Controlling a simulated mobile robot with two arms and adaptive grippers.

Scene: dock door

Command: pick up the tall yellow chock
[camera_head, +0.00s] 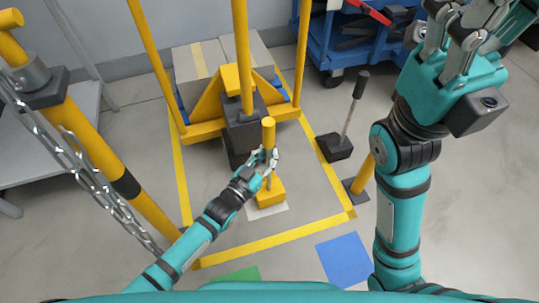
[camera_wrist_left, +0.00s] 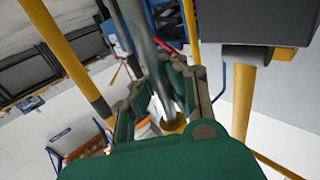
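The tall yellow chock (camera_head: 270,191) stands on a white patch of floor, inside the yellow floor outline. Its upright handle has a yellow grip (camera_head: 268,133) on top. My left gripper (camera_head: 263,160) is at this handle, just below the top of the grip, with fingers on both sides of it. In the left wrist view, a grey rod (camera_wrist_left: 146,40) and a yellow part (camera_wrist_left: 174,125) lie between the fingers (camera_wrist_left: 165,90). Whether the fingers press on the handle is unclear. My right gripper (camera_head: 452,45) is raised at the upper right, fingers apart and empty.
A black chock (camera_head: 336,147) with a tall handle stands to the right. A yellow frame (camera_head: 205,128) with grey boxes is behind. A yellow post with chain (camera_head: 78,150) is at left, a blue cart (camera_head: 345,50) at back right. A blue floor square (camera_head: 344,259) is in front.

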